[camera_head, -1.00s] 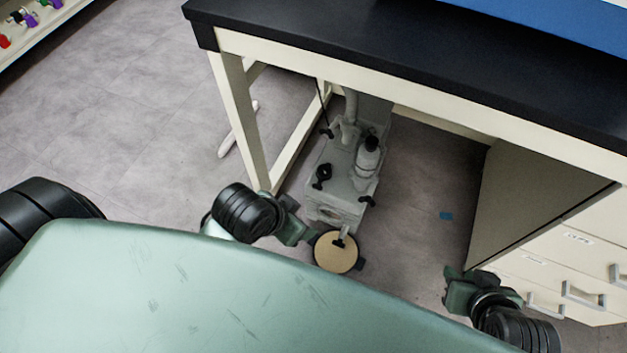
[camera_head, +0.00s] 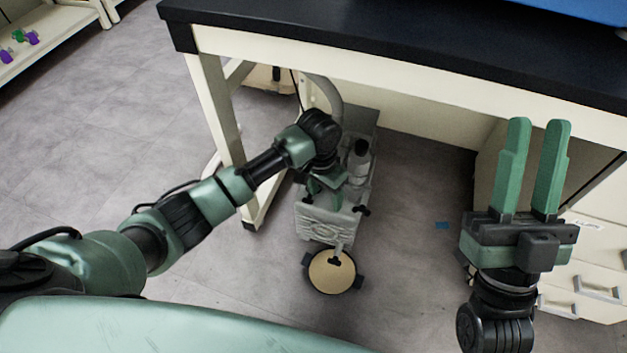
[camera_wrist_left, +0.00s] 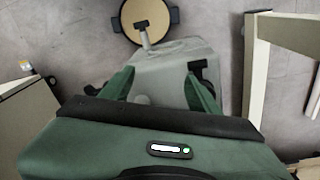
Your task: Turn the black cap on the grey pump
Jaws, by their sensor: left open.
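The grey pump (camera_head: 322,222) stands on the floor under the bench; its top also shows in the left wrist view (camera_wrist_left: 165,60). My left gripper (camera_head: 325,190) is above the pump's top, pointing down, and hides part of it. My right gripper (camera_head: 538,135) is raised, open and empty, away from the pump.
A bottle with a dark top (camera_head: 359,165) stands on the pump, close to my left wrist. The bench top (camera_head: 400,50) overhangs the pump, with a bench leg (camera_head: 222,110) at left. A round tan disc (camera_head: 332,271) is in front. Drawers (camera_head: 590,262) stand at right.

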